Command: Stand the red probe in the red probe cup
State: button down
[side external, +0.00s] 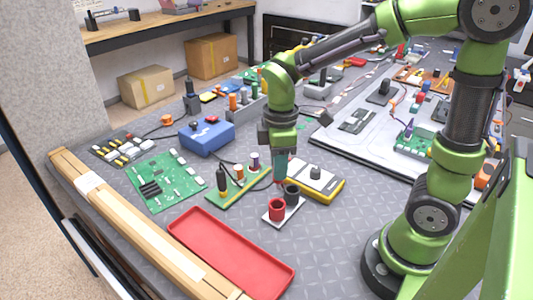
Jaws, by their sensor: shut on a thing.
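The red probe cup (277,208) stands on a small white base plate in the middle of the table. A black cup (291,194) stands on the same plate, just behind and to its right. My gripper (281,176) points down above and slightly behind the cups, with its fingers shut. A little red shows at the fingers, which fits the red probe, but the fingers hide most of what is held and its tilt cannot be told. The held thing looks clear of the red cup.
A yellow-edged meter (318,182) lies right of the cups. A green rack (235,186) with upright tools stands to the left. An empty red tray (230,256) lies in front. A green circuit board (168,181) and blue box (207,137) lie farther left.

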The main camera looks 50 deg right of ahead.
aim_at(278, 188)
jog(key=shift+f, duration=0.1)
jog(key=shift+f, duration=2.2)
jog(key=shift+f, duration=2.15)
jog(key=c, duration=0.8)
grip_release()
jog(key=shift+c, duration=0.2)
jog(key=shift+w, duration=0.1)
